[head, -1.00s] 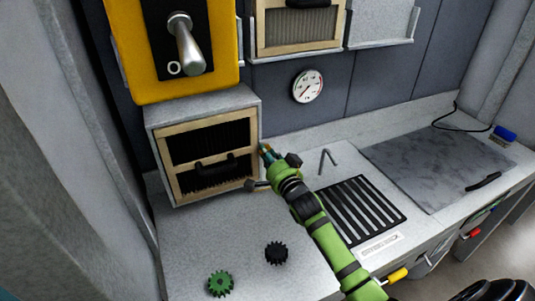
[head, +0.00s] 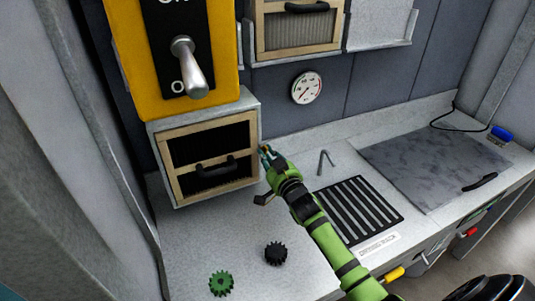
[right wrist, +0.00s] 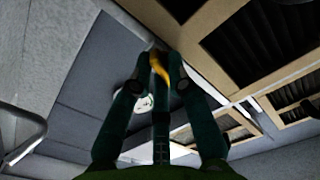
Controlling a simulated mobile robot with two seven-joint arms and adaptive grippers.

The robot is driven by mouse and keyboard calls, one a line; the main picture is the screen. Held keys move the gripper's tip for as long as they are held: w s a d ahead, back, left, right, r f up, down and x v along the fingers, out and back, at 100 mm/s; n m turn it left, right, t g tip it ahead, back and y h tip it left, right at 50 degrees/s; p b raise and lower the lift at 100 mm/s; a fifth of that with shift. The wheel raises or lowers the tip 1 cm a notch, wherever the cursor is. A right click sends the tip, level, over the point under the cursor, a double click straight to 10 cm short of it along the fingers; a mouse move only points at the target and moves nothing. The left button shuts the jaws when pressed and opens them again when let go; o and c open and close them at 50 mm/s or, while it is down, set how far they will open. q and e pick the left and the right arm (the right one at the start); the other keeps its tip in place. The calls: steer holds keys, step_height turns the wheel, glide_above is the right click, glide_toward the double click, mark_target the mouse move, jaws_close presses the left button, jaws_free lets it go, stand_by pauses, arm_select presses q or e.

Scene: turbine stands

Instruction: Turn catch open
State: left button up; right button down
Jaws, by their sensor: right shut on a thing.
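A grey cabinet (head: 254,112) with a wood-framed front (head: 166,177) and a black handle (head: 216,166) stands on the counter at left. My right gripper (head: 266,153) is at the right edge of this front. In the right wrist view its dark teal fingers (right wrist: 161,72) are shut on a small yellow-orange piece (right wrist: 158,66), which looks like the catch. The fingers hide most of it, so its exact angle cannot be told. The wooden frame (right wrist: 210,30) is close beside the fingertips. My left gripper is not in view.
A yellow switch box (head: 125,75) with a metal lever (head: 188,66) is above the cabinet. A gauge (head: 307,88) is on the wall. A green gear (head: 221,283) and a black gear (head: 275,253) lie on the counter, left of my arm. A black rack (head: 358,210) lies to its right.

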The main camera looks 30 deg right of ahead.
steer(key=shift+r+n, duration=0.1)
steer(key=shift+n, duration=1.5)
steer(key=c, duration=1.2)
jaws_free()
steer(key=s, duration=1.2)
steer(key=shift+a, duration=0.35)
